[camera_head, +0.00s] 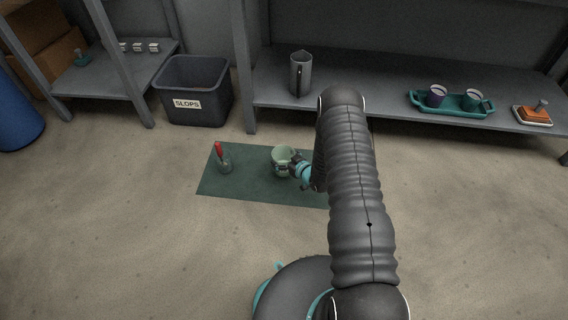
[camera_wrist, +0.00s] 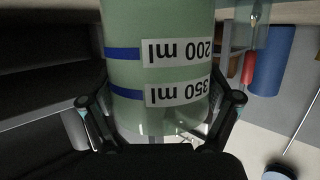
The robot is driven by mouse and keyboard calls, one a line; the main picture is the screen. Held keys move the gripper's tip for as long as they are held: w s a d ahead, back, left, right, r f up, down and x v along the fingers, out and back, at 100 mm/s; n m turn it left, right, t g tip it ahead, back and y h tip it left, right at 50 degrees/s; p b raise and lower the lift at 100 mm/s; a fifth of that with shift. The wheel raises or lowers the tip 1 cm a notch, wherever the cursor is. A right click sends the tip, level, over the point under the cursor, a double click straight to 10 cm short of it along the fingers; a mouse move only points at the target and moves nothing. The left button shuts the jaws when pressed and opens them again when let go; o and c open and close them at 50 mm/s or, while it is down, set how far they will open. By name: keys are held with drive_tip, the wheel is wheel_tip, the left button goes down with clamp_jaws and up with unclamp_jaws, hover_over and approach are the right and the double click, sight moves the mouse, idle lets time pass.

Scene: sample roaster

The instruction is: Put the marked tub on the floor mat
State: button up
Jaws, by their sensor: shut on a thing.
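The marked tub (camera_head: 283,158) is pale green with a clear rim. In the wrist view the tub (camera_wrist: 170,75) fills the middle, with blue bands and labels reading 200 ml and 350 ml upside down. My gripper (camera_head: 292,166) is shut on it, one finger on each side in the wrist view. The dark green floor mat (camera_head: 250,187) lies on the floor, and the tub appears over it in the head view. I cannot tell whether the tub's base touches the mat. My arm hides the mat's right end.
A clear jar with a red-handled tool (camera_head: 224,162) stands on the mat, left of the tub. A grey SLOPS bin (camera_head: 193,91) stands behind. The rear shelf (camera_head: 390,108) carries a grey jug (camera_head: 300,74) and a teal tray (camera_head: 451,104) with two cups. Floor at left front is clear.

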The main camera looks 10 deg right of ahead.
sight(278, 159)
drive_tip(key=shift+f, duration=1.55)
drive_tip(key=shift+f+b, duration=0.2)
drive_tip(key=shift+b, duration=0.15)
drive_tip(key=o, duration=1)
drive_tip(key=shift+c, duration=0.2)
